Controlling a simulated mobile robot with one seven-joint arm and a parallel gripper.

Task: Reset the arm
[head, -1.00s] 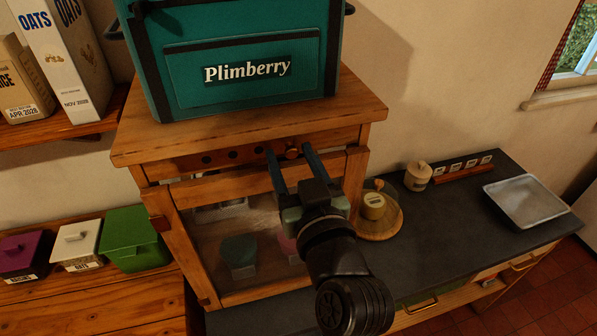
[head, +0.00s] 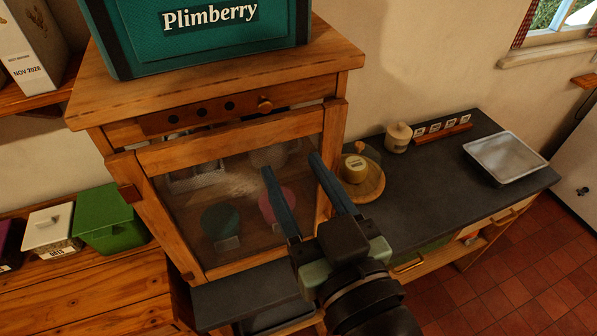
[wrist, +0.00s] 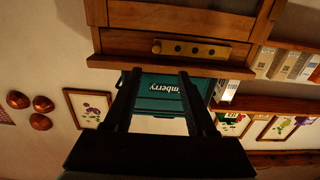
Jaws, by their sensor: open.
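My gripper (head: 290,166) is open and empty in the head view, its two dark fingers parted and pointing up in front of the wooden cabinet's (head: 240,150) mesh or glass front. The wrist view shows the gripper (wrist: 156,72) with both fingers apart and nothing between them. In that view the cabinet (wrist: 180,22) appears at the top with its knob panel (wrist: 190,49), and the teal Plimberry bag (wrist: 165,92) appears upside down beyond the fingers. The bag (head: 200,40) stands on the cabinet top in the head view.
A dark counter (head: 440,185) to the right holds a round board (head: 368,187) with a cheese, a lidded jar (head: 398,137) and a metal tray (head: 505,158). Lidded bins, including a green bin (head: 103,215), stand at left. Red tiled floor (head: 500,290) is clear at lower right.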

